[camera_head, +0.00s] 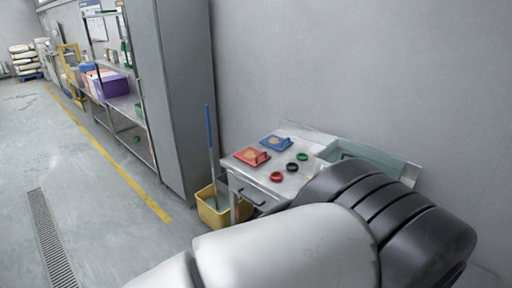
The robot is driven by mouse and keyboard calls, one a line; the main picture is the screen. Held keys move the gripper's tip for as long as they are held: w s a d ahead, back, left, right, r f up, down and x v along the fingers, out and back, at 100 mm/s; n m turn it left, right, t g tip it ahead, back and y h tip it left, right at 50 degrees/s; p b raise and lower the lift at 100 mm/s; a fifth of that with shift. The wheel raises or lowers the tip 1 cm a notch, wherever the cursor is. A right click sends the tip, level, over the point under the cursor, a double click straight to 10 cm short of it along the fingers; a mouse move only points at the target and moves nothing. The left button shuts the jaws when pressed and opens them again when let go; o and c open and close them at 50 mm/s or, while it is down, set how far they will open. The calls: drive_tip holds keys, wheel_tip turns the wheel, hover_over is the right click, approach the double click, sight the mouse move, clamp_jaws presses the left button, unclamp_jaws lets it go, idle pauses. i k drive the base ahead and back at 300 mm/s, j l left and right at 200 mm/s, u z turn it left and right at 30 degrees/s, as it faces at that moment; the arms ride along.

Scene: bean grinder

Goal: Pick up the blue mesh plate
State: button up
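The blue mesh plate (276,143) lies flat at the back of a small metal table (290,183) against the grey wall. It has a raised blue handle on its right side and a yellowish mesh area in its middle. A similar red plate (252,156) lies in front of it and to its left. My gripper is not in view. My own white and black arm links fill the lower right and hide the table's right front part.
Green (302,157), black (292,167) and red (277,176) rings lie on the table. A sink basin (366,155) is to the right. A yellow mop bucket (215,209) stands left of the table, beside a tall grey cabinet (184,85). The floor at left is clear.

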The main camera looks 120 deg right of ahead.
sight(278, 143)
drive_tip(key=z, duration=4.25)
drive_tip(key=i+j+z, duration=0.2)
drive_tip(key=i+j, duration=0.5)
drive_tip(key=i+j+z, duration=0.25)
drive_tip(key=i+j, duration=0.5)
drive_tip(key=i+j+z, duration=0.15)
drive_tip(key=i+j, duration=0.75)
